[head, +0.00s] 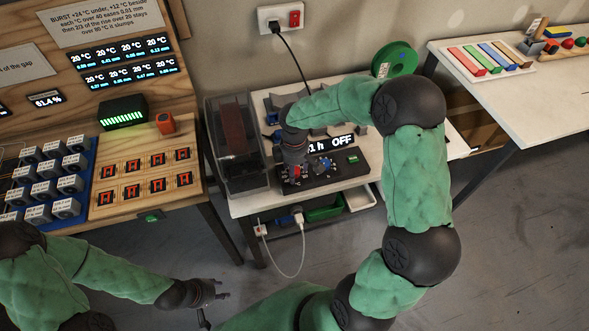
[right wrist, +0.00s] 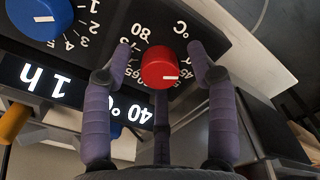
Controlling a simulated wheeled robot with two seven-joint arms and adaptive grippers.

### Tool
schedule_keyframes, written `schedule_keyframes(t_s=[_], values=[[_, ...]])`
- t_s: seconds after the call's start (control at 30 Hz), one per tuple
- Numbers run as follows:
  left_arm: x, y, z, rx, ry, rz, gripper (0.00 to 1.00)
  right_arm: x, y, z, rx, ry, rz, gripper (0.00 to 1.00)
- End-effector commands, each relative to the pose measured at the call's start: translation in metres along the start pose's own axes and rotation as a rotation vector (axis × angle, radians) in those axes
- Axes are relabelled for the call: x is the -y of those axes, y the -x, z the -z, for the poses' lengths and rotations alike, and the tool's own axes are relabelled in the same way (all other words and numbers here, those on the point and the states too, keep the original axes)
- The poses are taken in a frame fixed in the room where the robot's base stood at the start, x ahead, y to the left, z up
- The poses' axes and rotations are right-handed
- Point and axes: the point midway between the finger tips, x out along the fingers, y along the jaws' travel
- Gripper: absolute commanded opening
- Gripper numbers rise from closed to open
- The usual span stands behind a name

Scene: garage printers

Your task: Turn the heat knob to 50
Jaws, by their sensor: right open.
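The red heat knob (right wrist: 160,67) with a white pointer line stands on a black panel marked in °C. In the right wrist view, my right gripper (right wrist: 158,50) is open, with its fingers on both sides of the knob; I cannot tell whether they touch it. An upside-down display (right wrist: 60,85) reads 40 °C and 1 h. In the head view, the display (head: 335,143) shows "1 h OFF", its left part hidden by my right gripper (head: 294,168). My left gripper (head: 220,290) is low over the floor, empty, with its fingertips apart.
A blue knob (right wrist: 38,17) with a numbered scale sits beside the red knob. A dark clear-walled box (head: 235,145) stands left of the panel. A green spool (head: 395,60) is at the back of the white table (head: 245,207). A wooden bench (head: 190,187) stands left.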

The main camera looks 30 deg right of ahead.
Motion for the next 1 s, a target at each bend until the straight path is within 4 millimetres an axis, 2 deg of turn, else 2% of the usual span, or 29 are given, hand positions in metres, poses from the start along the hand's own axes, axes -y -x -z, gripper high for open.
schedule_keyframes(t_s=[0.17, 0.3, 0.37, 0.77, 1.0], values=[[-0.0001, 0.0004, 0.0002, 0.0, 0.0, 0.0, 0.4, -0.0001, 0.0003, 0.0, 0.0, 0.0, 0.0, 0.58], [-0.0001, 0.0003, 0.0001, 0.0, 0.0, 0.0, 0.4, -0.0001, 0.0003, -0.0001, 0.0, 0.0, 0.0, 0.19], [-0.0001, 0.0003, 0.0001, 0.0, 0.0, 0.0, 0.4, -0.0001, 0.0003, 0.0, 0.0, 0.0, 0.0, 0.02], [-0.0006, 0.0017, 0.0, 0.0, 0.0, 0.0, 0.4, 0.0001, 0.0004, 0.0002, 0.0, -0.046, 0.0, 0.02], [-0.0019, 0.0053, -0.0001, 0.0, 0.0, 0.0, 0.4, -0.0001, 0.0008, 0.0003, -0.001, -0.193, 0.0, 0.02]])
